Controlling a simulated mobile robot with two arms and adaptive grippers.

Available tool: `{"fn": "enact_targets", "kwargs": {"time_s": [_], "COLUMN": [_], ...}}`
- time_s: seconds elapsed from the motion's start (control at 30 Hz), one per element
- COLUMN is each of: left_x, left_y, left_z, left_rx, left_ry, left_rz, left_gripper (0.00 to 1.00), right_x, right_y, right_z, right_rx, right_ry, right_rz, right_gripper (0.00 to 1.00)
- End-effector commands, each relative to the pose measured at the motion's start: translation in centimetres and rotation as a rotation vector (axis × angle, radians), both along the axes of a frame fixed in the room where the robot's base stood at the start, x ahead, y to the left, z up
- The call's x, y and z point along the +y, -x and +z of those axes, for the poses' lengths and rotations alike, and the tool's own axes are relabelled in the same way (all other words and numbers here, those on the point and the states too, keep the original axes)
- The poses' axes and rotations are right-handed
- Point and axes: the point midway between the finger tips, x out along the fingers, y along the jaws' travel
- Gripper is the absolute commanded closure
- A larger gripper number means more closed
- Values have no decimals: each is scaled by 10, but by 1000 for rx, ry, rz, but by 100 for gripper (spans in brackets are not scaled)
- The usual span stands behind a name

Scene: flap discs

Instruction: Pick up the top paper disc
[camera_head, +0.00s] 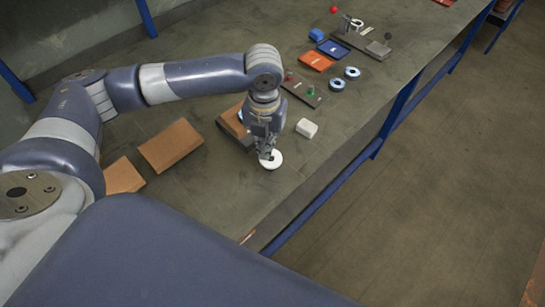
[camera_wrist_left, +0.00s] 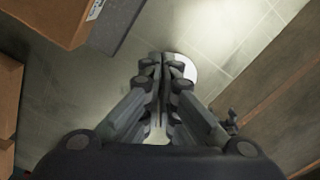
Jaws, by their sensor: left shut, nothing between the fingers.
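A white round paper disc (camera_head: 271,160) lies near the front edge of the bench in the head view. It also shows in the left wrist view (camera_wrist_left: 184,66), partly hidden behind the fingers. My left gripper (camera_head: 267,154) points down over the disc, its fingertips at or just above it; I cannot tell whether they touch. The fingers (camera_wrist_left: 166,62) are closed together with nothing between them. Whether the disc is one sheet or a stack is too small to tell. My right gripper does not show.
Brown boxes (camera_head: 171,146) lie to the left, and another box (camera_head: 233,122) sits close behind the gripper. Blue-and-white rings (camera_head: 337,84), an orange tray (camera_head: 316,61) and a blue tray (camera_head: 334,48) are farther back.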

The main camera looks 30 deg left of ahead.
Motion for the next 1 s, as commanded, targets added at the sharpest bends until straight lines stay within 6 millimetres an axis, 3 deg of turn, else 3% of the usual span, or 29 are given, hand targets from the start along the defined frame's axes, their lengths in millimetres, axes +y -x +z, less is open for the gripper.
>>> {"fn": "enact_targets", "kwargs": {"time_s": [1.0], "left_x": [-1], "left_y": [0], "left_z": [-6], "left_rx": [1], "left_ry": [0], "left_rz": [0], "left_gripper": [100], "right_x": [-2], "right_y": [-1], "right_z": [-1], "right_rx": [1], "right_ry": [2], "right_rz": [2], "right_gripper": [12]}}
